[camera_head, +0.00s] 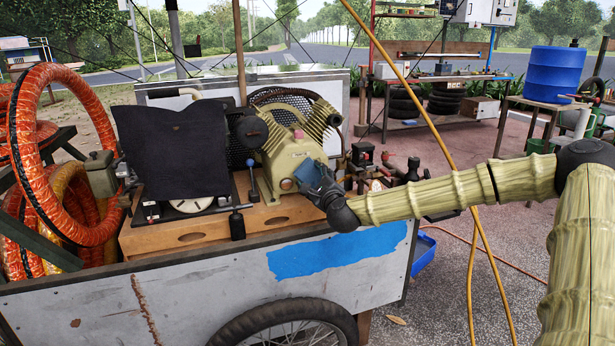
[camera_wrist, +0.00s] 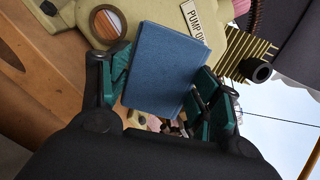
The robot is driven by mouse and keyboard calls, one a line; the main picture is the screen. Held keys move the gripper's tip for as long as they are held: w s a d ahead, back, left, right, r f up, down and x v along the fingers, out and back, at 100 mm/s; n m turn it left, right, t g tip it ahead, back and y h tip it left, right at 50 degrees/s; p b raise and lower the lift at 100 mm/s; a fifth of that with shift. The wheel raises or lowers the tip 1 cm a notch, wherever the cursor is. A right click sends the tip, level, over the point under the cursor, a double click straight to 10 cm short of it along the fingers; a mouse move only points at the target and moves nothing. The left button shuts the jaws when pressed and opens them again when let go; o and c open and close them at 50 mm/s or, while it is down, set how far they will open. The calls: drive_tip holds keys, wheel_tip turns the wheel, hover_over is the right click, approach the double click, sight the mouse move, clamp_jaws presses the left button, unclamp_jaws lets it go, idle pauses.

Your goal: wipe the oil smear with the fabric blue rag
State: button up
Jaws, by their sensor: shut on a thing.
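My gripper (camera_head: 318,186) is at the front of the beige compressor pump (camera_head: 284,150) on the cart. In the wrist view its green-padded fingers are shut on the blue rag (camera_wrist: 163,68), which looks like a flat folded square. The rag also shows as a small blue patch at the fingertips in the head view (camera_head: 305,171). It is in front of the pump housing; I cannot tell whether it touches it. A round sight glass (camera_wrist: 107,22) with brown fluid lies beside the rag. I cannot make out the oil smear; the rag and fingers hide part of the housing.
The pump stands on a wooden base (camera_head: 188,236) on the grey cart (camera_head: 180,295). A black cloth-like cover (camera_head: 175,148) is left of the pump. Orange hoses (camera_head: 40,170) hang at the far left. Valve fittings (camera_head: 365,160) sit right of the pump.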

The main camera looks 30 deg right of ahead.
drive_tip(key=shift+s+a+r, duration=0.15)
drive_tip(key=shift+s+a, duration=0.2)
drive_tip(key=shift+s, duration=0.35)
drive_tip(key=shift+s+a+r+p, duration=0.15)
drive_tip(key=shift+s+a+p, duration=0.05)
drive_tip(key=shift+s+a, duration=0.25)
drive_tip(key=shift+s+a+r+p, duration=0.2)
drive_tip(key=shift+s+a, duration=0.15)
drive_tip(key=shift+a, duration=0.2)
drive_tip(key=shift+s+a+r, duration=0.2)
drive_tip(key=shift+a, duration=0.4)
drive_tip(key=shift+s+d+f, duration=0.1)
drive_tip(key=shift+d+f, duration=0.15)
drive_tip(key=shift+d, duration=0.25)
drive_tip(key=shift+d+f, duration=0.25)
drive_tip(key=shift+d, duration=0.2)
drive_tip(key=shift+p+v, duration=0.45)
drive_tip(key=shift+v, duration=0.7)
drive_tip(key=shift+s+a+r, duration=0.25)
drive_tip(key=shift+a, duration=0.3)
drive_tip(key=shift+d+f, duration=0.2)
drive_tip(key=shift+d, duration=0.2)
